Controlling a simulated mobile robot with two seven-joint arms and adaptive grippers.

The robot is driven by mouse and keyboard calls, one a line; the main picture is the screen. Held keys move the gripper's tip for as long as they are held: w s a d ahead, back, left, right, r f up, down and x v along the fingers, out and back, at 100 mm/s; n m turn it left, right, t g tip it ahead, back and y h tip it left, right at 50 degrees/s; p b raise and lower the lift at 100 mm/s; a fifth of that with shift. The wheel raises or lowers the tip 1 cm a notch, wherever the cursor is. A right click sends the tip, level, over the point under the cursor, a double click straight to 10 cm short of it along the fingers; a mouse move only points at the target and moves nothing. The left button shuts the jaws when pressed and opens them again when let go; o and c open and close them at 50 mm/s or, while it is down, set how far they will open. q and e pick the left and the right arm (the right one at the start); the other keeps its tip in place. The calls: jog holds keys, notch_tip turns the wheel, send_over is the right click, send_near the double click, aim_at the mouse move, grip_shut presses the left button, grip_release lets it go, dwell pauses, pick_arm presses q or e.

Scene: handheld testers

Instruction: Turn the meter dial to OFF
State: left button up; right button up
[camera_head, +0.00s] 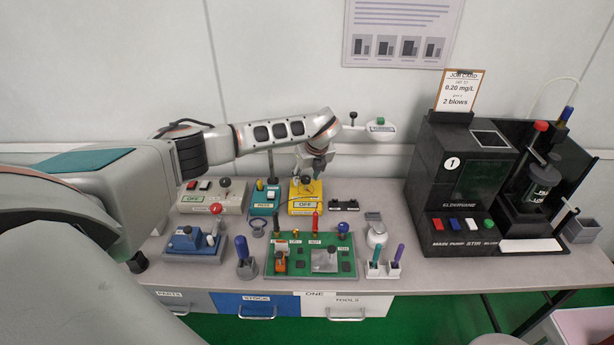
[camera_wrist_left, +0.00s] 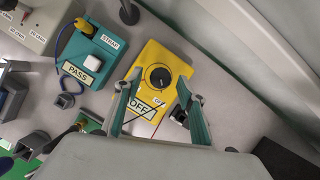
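The yellow meter (camera_head: 317,208) stands at the back of the bench, left of the black machine. Its black round dial (camera_wrist_left: 160,77) is on the top face, and a plate on its front reads OFF. Small lettering beside the dial also seems to read OFF; the dial's pointer is too small to read surely. My left gripper (camera_head: 314,166) is above the meter, pointing down. In the left wrist view its two teal fingers (camera_wrist_left: 159,84) are spread, one on each side of the dial, with nothing between them gripped. Whether they are at knob height I cannot tell. My right gripper is not in view.
A teal STRAP box (camera_head: 264,200) stands close left of the meter, with a grey switch box (camera_head: 207,197) beyond. A green board (camera_head: 290,270) with several parts lies in front. A black machine (camera_head: 455,190) stands right. The wall is close behind.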

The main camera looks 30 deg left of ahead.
pick_arm(q)
jog(key=shift+r, duration=0.1)
jog(key=shift+d+r, duration=0.1)
jog(key=shift+r, duration=0.15)
jog(key=v, duration=1.1)
jog(key=shift+r, duration=0.15)
jog(key=shift+s+d, duration=0.1)
jog(key=shift+s, duration=0.1)
